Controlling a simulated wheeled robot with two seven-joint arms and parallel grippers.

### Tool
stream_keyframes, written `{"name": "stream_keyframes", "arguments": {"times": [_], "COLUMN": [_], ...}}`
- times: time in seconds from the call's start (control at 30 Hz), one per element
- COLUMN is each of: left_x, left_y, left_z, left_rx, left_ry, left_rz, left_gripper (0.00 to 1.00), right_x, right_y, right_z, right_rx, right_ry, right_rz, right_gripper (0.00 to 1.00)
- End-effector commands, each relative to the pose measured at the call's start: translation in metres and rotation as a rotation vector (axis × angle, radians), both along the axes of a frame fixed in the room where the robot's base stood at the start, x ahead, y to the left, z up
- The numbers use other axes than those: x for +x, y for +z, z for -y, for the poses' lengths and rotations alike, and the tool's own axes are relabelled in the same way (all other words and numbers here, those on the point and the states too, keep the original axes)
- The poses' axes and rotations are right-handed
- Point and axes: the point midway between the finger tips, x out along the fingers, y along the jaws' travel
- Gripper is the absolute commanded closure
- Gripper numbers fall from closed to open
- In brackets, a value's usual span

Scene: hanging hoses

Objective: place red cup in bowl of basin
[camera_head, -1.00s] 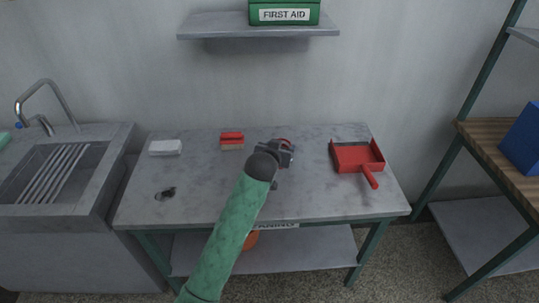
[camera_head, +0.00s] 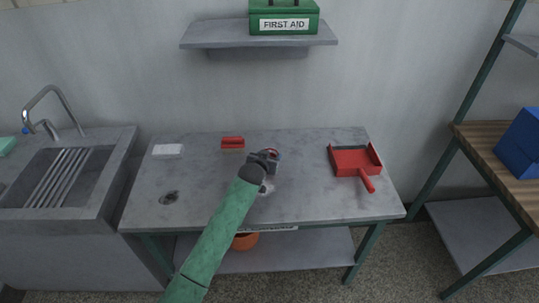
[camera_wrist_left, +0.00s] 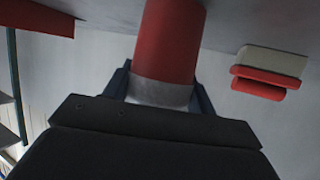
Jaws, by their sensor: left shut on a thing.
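My left gripper (camera_head: 265,158) is over the middle of the grey table. In the left wrist view a red cup (camera_wrist_left: 170,45) with a pale band at its near end sits between the two fingers, which are shut on it. In the head view only a bit of red shows at the gripper; the rest of the cup is hidden behind it. The basin (camera_head: 103,190) is at the far left, with a tap (camera_head: 45,100) behind it and a slatted rack (camera_head: 60,175) in its bowl. My right gripper is not in view.
A wall shelf (camera_head: 215,38) holds a green first aid box (camera_head: 284,18). An orange object (camera_head: 245,241) is below.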

Motion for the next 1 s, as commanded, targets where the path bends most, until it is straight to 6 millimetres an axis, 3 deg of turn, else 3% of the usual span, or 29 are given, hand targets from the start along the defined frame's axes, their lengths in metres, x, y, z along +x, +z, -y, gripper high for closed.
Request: {"name": "stream_keyframes", "arguments": {"times": [0.43, 0.47, 0.53, 0.57, 0.9, 1.0], "left_x": [-0.0003, -0.0002, -0.0003, -0.0003, -0.0002, -0.008], "left_y": [-0.0057, -0.0049, -0.0049, -0.0049, -0.001, -0.0008], "left_z": [0.0003, 0.0002, 0.0003, 0.0003, 0.0002, -0.003], "left_rx": [-0.001, -0.001, 0.0, 0.0, 0.0, -0.002], "left_ry": [0.0, 0.0, 0.0, 0.0, 0.0, -0.001], "left_rz": [0.0, 0.0, 0.0, 0.0, 0.001, 0.001], "left_gripper": [0.66, 0.38, 0.24, 0.22, 0.22, 0.22], "right_x": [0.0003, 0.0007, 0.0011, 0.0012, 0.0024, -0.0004], "right_y": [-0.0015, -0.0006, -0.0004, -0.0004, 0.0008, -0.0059], "right_z": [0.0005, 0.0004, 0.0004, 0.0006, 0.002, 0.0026], "right_rx": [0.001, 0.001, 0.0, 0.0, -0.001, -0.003], "right_ry": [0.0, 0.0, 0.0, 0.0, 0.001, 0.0], "right_rz": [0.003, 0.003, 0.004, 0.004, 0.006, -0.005], "right_gripper": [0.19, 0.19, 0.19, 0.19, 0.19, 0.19]}}
